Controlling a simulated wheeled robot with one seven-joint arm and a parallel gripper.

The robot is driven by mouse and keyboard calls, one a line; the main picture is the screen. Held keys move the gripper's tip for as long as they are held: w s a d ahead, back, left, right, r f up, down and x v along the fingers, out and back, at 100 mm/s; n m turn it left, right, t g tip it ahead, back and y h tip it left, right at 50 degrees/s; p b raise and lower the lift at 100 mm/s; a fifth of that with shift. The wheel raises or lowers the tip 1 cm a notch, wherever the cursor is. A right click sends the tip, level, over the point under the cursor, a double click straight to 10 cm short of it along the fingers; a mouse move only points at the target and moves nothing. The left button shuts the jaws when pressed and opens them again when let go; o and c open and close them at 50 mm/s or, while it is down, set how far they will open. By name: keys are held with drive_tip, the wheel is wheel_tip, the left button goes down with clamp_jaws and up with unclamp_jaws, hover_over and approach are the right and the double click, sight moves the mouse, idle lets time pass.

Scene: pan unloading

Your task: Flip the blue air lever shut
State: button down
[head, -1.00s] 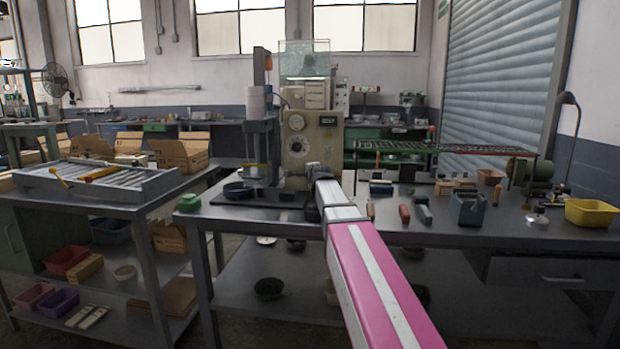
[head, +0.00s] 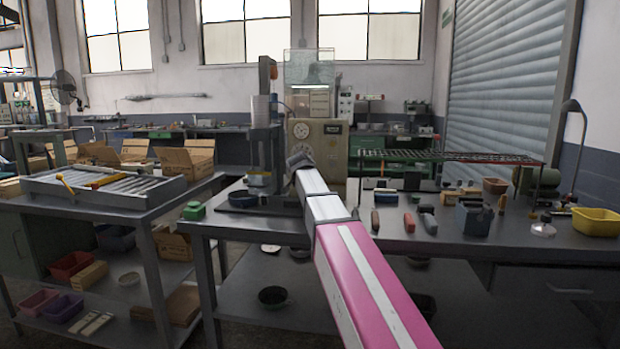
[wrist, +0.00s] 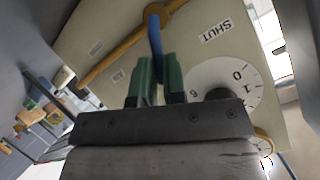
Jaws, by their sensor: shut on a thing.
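The blue air lever (wrist: 155,36) shows in the wrist view, on a brass-coloured pipe (wrist: 110,62) across a beige panel. My gripper (wrist: 159,76) has green fingers on either side of the lever's lower part and is shut on it. The lever runs up from the fingers to the pipe. A "SHUT" label (wrist: 215,31) is to the right of the lever. A second small label (wrist: 117,76) is left of the fingers, too blurred to read. In the head view my arm reaches the beige machine (head: 333,140) and hides the lever.
A white numbered dial with a black knob (wrist: 217,95) is close to the right of my fingers. In the head view, a press column (head: 262,150) stands just left of my arm.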

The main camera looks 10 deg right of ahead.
drive_tip(key=a+n+h, duration=0.2)
drive_tip(key=n, duration=0.1)
drive_tip(key=shift+w+a+r+g, duration=0.1)
drive_tip(key=shift+w+g, duration=0.2)
drive_tip(key=shift+h, duration=0.3)
idle(0.3)
drive_tip(key=c, duration=1.2)
unclamp_jaws()
drive_tip(key=v, duration=1.1)
drive_tip(key=shift+w, duration=0.1)
